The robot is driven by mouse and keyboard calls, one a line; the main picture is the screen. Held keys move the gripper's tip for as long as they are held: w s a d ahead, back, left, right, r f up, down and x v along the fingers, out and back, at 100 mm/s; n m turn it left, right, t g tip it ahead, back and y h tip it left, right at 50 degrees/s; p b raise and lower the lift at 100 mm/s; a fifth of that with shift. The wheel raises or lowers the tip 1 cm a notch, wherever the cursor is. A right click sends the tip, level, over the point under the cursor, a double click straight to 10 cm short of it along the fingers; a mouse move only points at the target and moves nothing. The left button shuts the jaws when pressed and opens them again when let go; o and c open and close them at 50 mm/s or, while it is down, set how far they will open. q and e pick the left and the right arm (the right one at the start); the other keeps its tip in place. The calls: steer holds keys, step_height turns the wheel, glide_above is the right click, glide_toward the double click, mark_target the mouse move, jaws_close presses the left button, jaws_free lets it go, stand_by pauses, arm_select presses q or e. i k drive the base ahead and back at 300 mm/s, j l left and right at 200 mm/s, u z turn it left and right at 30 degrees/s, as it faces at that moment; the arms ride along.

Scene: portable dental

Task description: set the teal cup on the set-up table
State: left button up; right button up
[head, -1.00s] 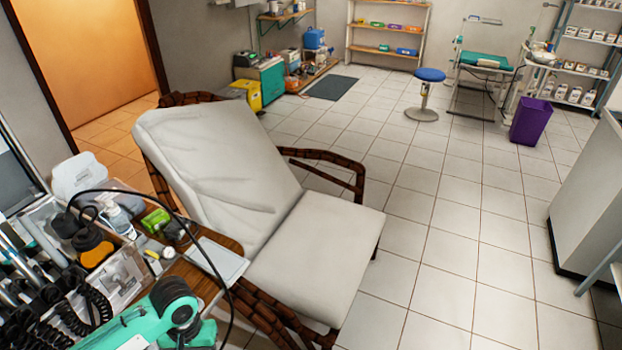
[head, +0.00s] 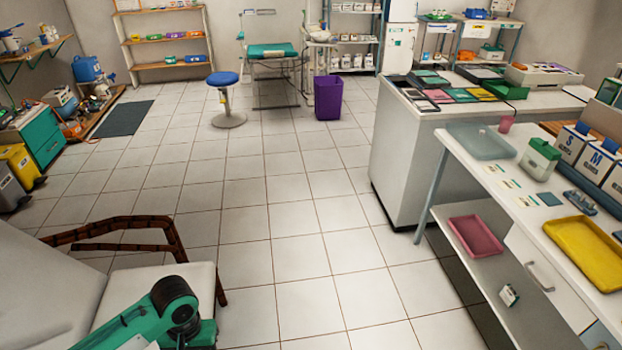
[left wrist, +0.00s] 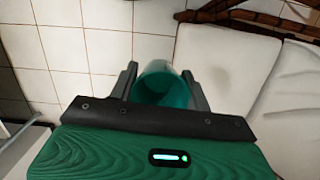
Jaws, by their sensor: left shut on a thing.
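The teal cup (left wrist: 160,90) is in the left wrist view, between the two dark fingers of my left gripper (left wrist: 159,70). My left gripper is shut on it, and I look into its open mouth. Tiled floor and the pale chair show beyond it. In the head view only part of my left arm shows at the bottom left; the cup and gripper are out of that view. A white-topped table (head: 483,147), which looks like the set-up table, stands at the right. My right gripper is in neither view.
The table bears a clear tray (head: 478,142), a pink cup (head: 506,124), a green-and-white box (head: 540,158) and a yellow tray (head: 582,252). A pink tray (head: 475,236) lies on its lower shelf. A white counter (head: 410,150) stands behind. The tiled floor (head: 290,220) between chair and table is clear.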

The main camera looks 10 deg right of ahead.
mark_target(524, 146)
steer(key=i+z, duration=0.45)
steer(key=i, duration=0.65)
steer(key=i+j+z, duration=0.1)
steer(key=i+z, duration=0.25)
steer(key=i+j+z, duration=0.15)
steer(key=i+z, duration=0.2)
steer(key=i+j+z, duration=0.55)
steer(key=z, duration=0.2)
steer(key=i+j+z, duration=0.15)
steer(key=j+z, duration=0.25)
steer(key=i+j+z, duration=0.15)
steer(key=j+z, duration=0.25)
steer(key=i+j+z, duration=0.1)
steer(key=j+z, duration=0.2)
steer(key=j, duration=0.25)
steer(key=j+z, duration=0.25)
steer(key=j, duration=0.25)
